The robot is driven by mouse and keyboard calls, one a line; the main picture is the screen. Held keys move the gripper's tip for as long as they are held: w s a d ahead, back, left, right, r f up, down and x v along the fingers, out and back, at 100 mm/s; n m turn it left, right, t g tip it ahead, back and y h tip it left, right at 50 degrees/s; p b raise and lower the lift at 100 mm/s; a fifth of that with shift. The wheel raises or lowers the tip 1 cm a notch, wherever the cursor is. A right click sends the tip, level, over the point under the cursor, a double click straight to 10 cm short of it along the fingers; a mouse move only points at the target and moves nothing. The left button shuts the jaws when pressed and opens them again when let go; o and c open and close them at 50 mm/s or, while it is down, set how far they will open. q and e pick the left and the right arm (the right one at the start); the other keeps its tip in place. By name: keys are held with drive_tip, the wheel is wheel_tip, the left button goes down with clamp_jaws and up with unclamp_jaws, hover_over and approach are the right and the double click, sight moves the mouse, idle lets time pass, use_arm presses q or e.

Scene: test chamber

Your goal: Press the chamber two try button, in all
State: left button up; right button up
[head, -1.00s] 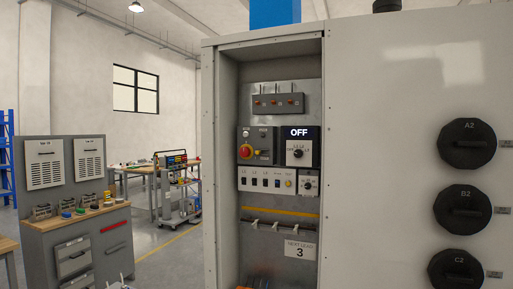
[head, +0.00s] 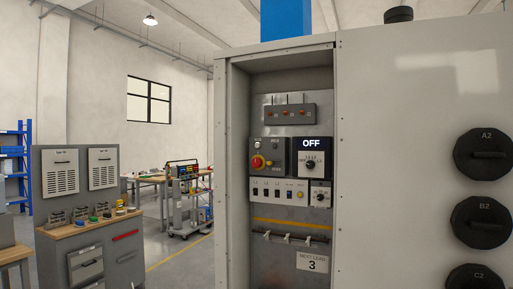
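An open grey cabinet bay holds a control panel (head: 267,173) with a red knob on a yellow base (head: 257,162) and small buttons beside it. Below is a white strip (head: 278,190) with dark switches, a small blue button and a yellow button (head: 300,195); its labels are too small to read surely. To the right are a display reading OFF (head: 311,143), a rotary dial (head: 311,163) and a smaller dial (head: 320,196). I cannot tell which control is the chamber two try button. Neither of my grippers is in view.
Black round covers marked A2 (head: 483,156), B2 (head: 483,222) and C2 (head: 478,278) project from the cabinet face. A sign reading 3 (head: 312,262) hangs low in the bay. A workbench (head: 88,224) and a cart (head: 186,200) stand left; floor between is clear.

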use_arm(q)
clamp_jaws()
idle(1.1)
